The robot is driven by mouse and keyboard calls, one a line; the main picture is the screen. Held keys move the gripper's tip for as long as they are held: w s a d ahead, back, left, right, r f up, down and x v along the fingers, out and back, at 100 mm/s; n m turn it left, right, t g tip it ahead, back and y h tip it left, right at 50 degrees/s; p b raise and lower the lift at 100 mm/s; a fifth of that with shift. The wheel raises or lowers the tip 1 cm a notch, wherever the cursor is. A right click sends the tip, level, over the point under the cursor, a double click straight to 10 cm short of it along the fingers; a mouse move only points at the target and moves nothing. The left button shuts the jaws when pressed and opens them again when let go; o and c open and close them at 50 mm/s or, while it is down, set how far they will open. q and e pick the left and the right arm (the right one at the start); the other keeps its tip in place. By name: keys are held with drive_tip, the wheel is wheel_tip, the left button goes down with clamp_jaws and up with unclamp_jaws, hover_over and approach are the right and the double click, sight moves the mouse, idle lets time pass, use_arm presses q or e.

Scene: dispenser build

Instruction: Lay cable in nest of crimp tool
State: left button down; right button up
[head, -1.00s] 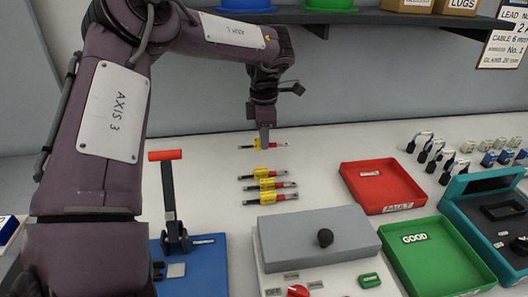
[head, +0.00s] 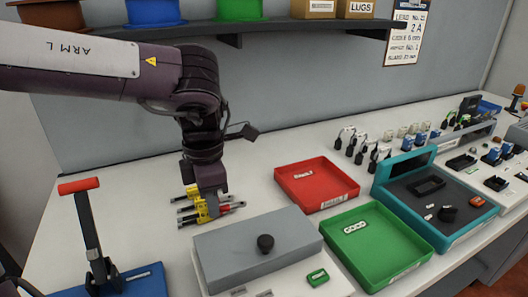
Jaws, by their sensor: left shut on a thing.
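A lever tool with a red handle (head: 92,235) stands on a blue base (head: 140,279) at the lower left; it looks like the crimp tool. Its nest is not clearly visible. My left gripper (head: 212,213) points down among the short cables and is shut on a cable (head: 232,207) with a red part and a metal end. Other cables with yellow tags (head: 192,192) lie just behind and left of the fingers, partly hidden by them. The held cable's height above the table is hard to tell. My right gripper is not in view.
A grey lidded box (head: 260,246) with a black knob stands right in front of the gripper. A red tray (head: 316,199), a green GOOD tray (head: 412,258) and a teal case (head: 481,216) stand to the right. A shelf (head: 285,25) runs overhead.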

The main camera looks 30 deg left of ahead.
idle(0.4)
